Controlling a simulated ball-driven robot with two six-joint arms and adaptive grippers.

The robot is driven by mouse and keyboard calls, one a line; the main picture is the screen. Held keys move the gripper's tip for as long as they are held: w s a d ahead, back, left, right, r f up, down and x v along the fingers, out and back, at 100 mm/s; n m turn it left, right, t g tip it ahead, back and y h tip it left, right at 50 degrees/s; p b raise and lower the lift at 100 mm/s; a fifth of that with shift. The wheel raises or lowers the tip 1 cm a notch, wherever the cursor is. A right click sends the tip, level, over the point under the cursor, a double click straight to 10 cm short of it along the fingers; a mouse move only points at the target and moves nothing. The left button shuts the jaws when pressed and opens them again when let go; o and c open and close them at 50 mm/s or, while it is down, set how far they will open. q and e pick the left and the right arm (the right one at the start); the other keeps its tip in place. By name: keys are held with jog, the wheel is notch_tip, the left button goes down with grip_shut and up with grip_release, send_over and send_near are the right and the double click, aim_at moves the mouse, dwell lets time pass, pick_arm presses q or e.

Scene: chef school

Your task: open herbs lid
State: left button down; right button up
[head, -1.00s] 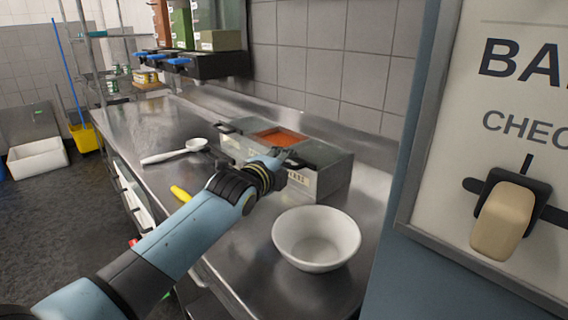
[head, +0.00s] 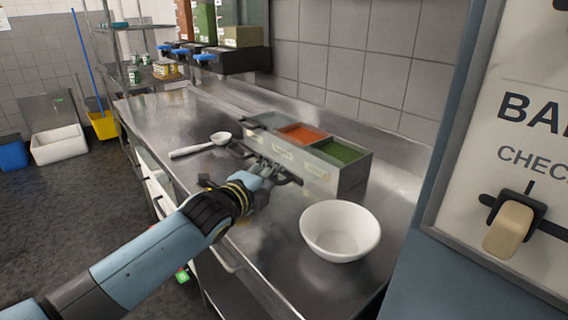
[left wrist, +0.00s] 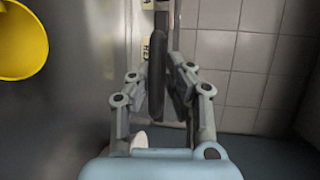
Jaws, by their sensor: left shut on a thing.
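The herbs compartment (head: 343,152) is the right-hand one of the grey container box (head: 350,178) on the steel counter. It is uncovered and green herbs show in it. My left gripper (head: 278,172) is in front of the box, near its labelled front face. In the left wrist view my left gripper (left wrist: 172,80) is shut on a dark thin piece (left wrist: 157,65), seen edge-on between the fingers, which looks like the lid's handle. The rest of the lid is hard to make out. My right gripper is not in view.
A red-orange filled compartment (head: 303,133) is in the middle of the box. A white bowl (head: 340,232) stands close in front on the counter. A white ladle (head: 200,146) lies to the left. A tiled wall (head: 345,60) is behind.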

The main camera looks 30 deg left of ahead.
pick_arm(q)
jog(key=shift+s+a+f, duration=0.15)
jog(key=shift+s+f, duration=0.35)
jog(key=shift+f, duration=0.05)
jog(key=shift+w+f, duration=0.1)
jog(key=shift+w, duration=0.05)
jog(key=c, duration=1.4)
grip_release()
jog(key=shift+w+r, duration=0.2)
jog(key=shift+r, duration=0.1)
jog(key=shift+s, duration=0.15)
jog(key=s, duration=0.3)
jog(key=s+r, duration=0.1)
jog(key=s, duration=0.3)
jog(key=s+d+r, duration=0.1)
jog(key=s, duration=0.3)
jog(key=shift+s, duration=0.25)
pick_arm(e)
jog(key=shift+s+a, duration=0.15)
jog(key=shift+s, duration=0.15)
